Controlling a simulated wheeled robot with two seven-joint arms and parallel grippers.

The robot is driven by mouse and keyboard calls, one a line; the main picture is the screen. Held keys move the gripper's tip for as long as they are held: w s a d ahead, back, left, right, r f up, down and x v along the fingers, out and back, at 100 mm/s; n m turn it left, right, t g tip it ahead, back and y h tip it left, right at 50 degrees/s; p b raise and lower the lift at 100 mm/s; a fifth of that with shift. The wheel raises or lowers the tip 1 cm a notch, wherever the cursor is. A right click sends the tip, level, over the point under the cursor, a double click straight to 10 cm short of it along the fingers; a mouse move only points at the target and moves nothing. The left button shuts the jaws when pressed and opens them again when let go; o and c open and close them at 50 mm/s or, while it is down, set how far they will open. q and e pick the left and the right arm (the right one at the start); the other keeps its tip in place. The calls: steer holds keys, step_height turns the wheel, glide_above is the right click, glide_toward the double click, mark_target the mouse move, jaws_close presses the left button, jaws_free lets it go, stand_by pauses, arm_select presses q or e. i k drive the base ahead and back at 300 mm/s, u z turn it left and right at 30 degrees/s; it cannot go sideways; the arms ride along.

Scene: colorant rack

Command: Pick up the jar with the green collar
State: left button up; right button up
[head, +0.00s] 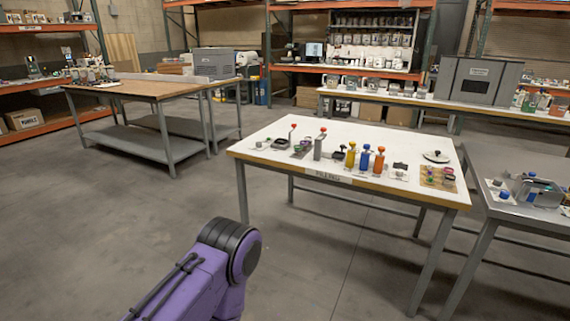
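I cannot pick out a jar with a green collar; the jars in view are too small to tell their collars. Rows of small jars (372,20) stand on the upper shelf of the back rack. Several grey jars (351,82) stand along the long white bench behind the white table. A small green item (530,101) is at that bench's right part, too small to identify. A purple link of my arm comes in at the bottom, left of centre. Neither of my grippers shows.
The white-topped table (280,170) ahead carries yellow (351,157), blue (365,159) and orange (379,162) bottles. A grey table (490,160) stands close on its right. A wooden-topped workbench (140,91) is at the left. The floor (110,200) between is clear.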

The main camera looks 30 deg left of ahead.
mark_target(298, 151)
steer(key=z, duration=1.15)
steer(key=k, duration=0.1)
steer(key=u, duration=2.25)
steer(key=i, duration=1.8)
steer(key=z, duration=0.75)
